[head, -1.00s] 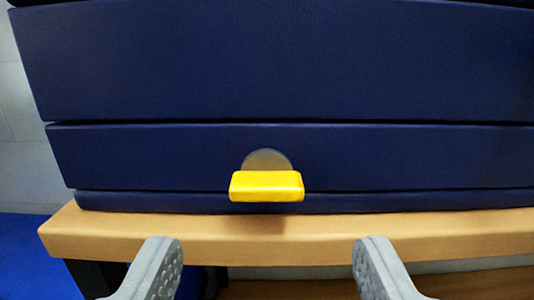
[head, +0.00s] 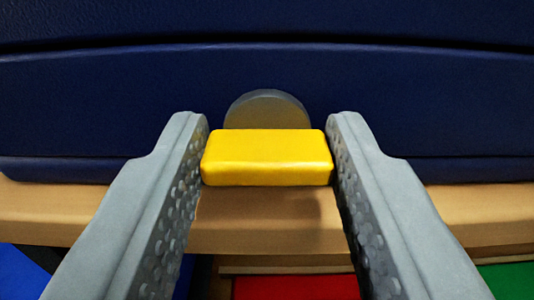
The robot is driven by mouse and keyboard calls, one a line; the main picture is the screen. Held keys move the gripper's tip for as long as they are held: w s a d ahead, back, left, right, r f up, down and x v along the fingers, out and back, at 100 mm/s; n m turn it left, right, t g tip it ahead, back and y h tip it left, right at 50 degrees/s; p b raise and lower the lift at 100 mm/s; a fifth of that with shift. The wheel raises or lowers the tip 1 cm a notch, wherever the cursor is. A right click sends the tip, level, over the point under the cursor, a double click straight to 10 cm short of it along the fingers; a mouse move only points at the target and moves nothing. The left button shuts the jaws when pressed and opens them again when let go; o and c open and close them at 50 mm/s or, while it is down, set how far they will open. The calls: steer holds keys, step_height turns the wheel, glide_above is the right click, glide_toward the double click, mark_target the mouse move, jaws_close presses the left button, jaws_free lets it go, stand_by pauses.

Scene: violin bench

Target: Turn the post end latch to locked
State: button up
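The latch has a yellow block-shaped handle (head: 266,157) lying horizontally in front of a grey round disc (head: 267,110) on the dark blue case (head: 440,110). The disc's lower part is hidden behind the handle. My gripper (head: 268,122) has one grey finger against each short end of the yellow handle. Its fingertips reach a little past the handle toward the case, one on each side of the disc. The fingers look closed onto the handle, with no clear gap at either side.
A light wooden bench edge (head: 480,220) runs below the case. Beneath it are a red patch (head: 295,288), a green patch (head: 510,278) and a blue patch (head: 20,272). The case face beside the latch is flat and clear.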

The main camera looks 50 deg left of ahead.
steer(key=shift+c, duration=0.9)
steer(key=shift+n, duration=0.3)
steer(key=n, duration=0.3)
steer(key=shift+n, duration=0.3)
steer(key=n, duration=0.4)
steer(key=shift+s+n, duration=0.1)
steer(key=shift+n, duration=0.2)
steer(key=n, duration=0.4)
steer(key=shift+a+f, duration=0.1)
steer(key=shift+f+n, duration=0.15)
steer(key=shift+n, duration=2.35)
steer(key=shift+s, duration=0.1)
